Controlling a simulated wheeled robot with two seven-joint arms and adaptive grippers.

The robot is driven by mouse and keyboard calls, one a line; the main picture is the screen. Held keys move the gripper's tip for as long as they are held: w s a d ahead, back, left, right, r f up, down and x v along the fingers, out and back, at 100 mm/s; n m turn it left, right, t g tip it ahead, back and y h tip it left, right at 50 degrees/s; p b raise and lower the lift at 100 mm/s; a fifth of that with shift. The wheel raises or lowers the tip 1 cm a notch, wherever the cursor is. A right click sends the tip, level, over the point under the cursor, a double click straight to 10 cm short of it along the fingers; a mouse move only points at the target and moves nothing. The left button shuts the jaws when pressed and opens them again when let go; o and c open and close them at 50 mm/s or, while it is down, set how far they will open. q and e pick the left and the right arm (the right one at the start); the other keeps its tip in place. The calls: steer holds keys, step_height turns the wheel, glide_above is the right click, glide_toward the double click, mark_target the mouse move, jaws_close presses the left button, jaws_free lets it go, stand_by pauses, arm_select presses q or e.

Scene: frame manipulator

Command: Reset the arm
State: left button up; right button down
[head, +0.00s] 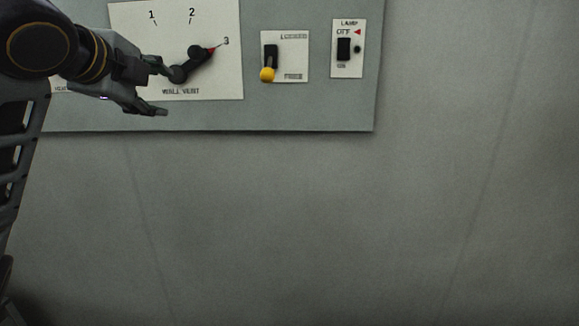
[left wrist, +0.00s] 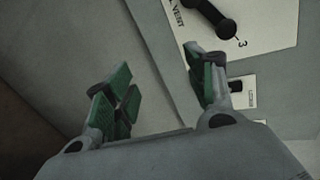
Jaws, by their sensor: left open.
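My left gripper (head: 158,86) reaches in from the upper left in the head view, in front of the wall panel. It is open and empty; its green-padded fingers stand apart in the left wrist view (left wrist: 160,95). A black rotary handle with a red tip (head: 192,63) sits on the white wall vent plate (head: 215,88), its tip pointing at the 3. The handle shows at the top of the left wrist view (left wrist: 213,18), beyond the fingers. The gripper is just left of the handle; I cannot tell if they touch. My right gripper is not in view.
Right of the vent plate is a plate with a yellow-knobbed lever (head: 268,72), knob down. Farther right is a lamp switch (head: 343,49) with a red mark beside OFF. The grey-green panel (head: 310,110) ends above a bare wall (head: 330,220).

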arm_select(q)
steer(key=w+d+f+n+g+h, duration=0.1)
steer(key=w+d+f+n+g, duration=0.2)
steer(key=f, duration=1.6)
steer(key=d+f+n+g+h, duration=0.1)
steer(key=d+f+n+g, duration=0.2)
steer(key=f, duration=1.6)
steer(key=s+a+f+n+g+y, duration=0.15)
steer(key=s+f+n, duration=0.45)
steer(key=s+f, duration=0.7)
steer(key=s+a+f+n+g, duration=0.25)
steer(key=s+f+n, duration=0.25)
steer(key=s+f, duration=0.85)
step_height(320, 180, down, 38)
steer(key=g+b, duration=0.1)
steer(key=g, duration=0.1)
steer(key=s+a+f+g, duration=0.1)
steer(key=s+a+f, duration=0.2)
steer(key=s+f, duration=1.6)
steer(key=s, duration=0.3)
steer(key=shift+s+a+b, duration=0.15)
steer(key=shift+a+b, duration=0.05)
steer(key=shift+b, duration=0.15)
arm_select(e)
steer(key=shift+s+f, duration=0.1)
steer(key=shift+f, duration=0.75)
